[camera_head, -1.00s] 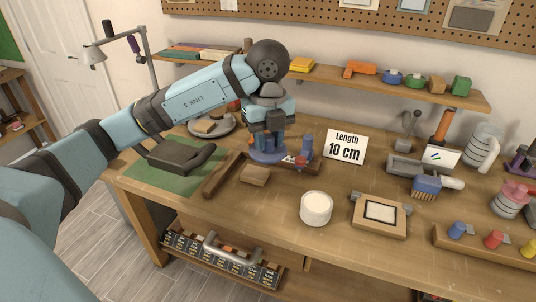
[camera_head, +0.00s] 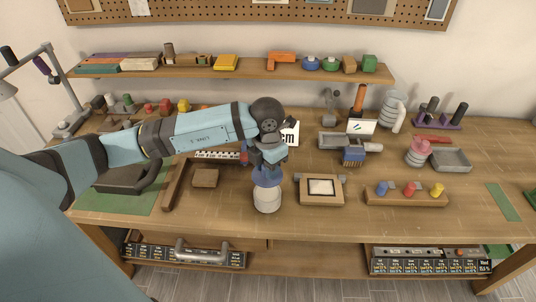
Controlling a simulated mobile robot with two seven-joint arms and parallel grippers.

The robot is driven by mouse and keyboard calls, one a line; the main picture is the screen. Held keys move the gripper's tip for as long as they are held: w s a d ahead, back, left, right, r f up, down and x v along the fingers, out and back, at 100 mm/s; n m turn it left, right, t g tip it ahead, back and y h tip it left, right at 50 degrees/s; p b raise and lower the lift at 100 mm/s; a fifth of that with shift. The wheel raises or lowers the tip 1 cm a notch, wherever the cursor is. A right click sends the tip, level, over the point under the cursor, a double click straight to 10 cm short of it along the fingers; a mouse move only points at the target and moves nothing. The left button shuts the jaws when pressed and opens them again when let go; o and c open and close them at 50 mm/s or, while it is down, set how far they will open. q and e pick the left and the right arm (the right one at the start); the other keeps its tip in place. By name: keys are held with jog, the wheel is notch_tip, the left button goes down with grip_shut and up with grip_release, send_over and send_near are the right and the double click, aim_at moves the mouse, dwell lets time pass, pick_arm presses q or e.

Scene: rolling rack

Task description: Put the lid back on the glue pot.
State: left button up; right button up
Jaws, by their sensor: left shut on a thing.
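The white glue pot (camera_head: 267,203) stands upright on the workbench, in the lower middle of the head view. My left gripper (camera_head: 267,167) is shut on the blue lid (camera_head: 266,180) and holds it right over the pot. The lid hides most of the pot's mouth. I cannot tell whether the lid touches the rim or hovers just above it. My right gripper is not in view.
A wooden block (camera_head: 205,178) lies left of the pot, and a wooden frame (camera_head: 320,199) stands close on its right. A peg rack with coloured knobs (camera_head: 407,201) is further right. The bench front (camera_head: 300,225) before the pot is clear.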

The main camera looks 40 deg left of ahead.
aim_at(267, 192)
pick_arm(q)
jog(key=shift+f+b, duration=0.55)
jog(key=shift+f, duration=0.5)
jog(key=shift+f+b, duration=1.4)
jog(key=shift+f, duration=0.75)
jog(key=shift+f+b, duration=0.15)
jog(key=shift+b, duration=0.6)
jog(key=o, duration=1.5)
jog(key=shift+c, duration=0.2)
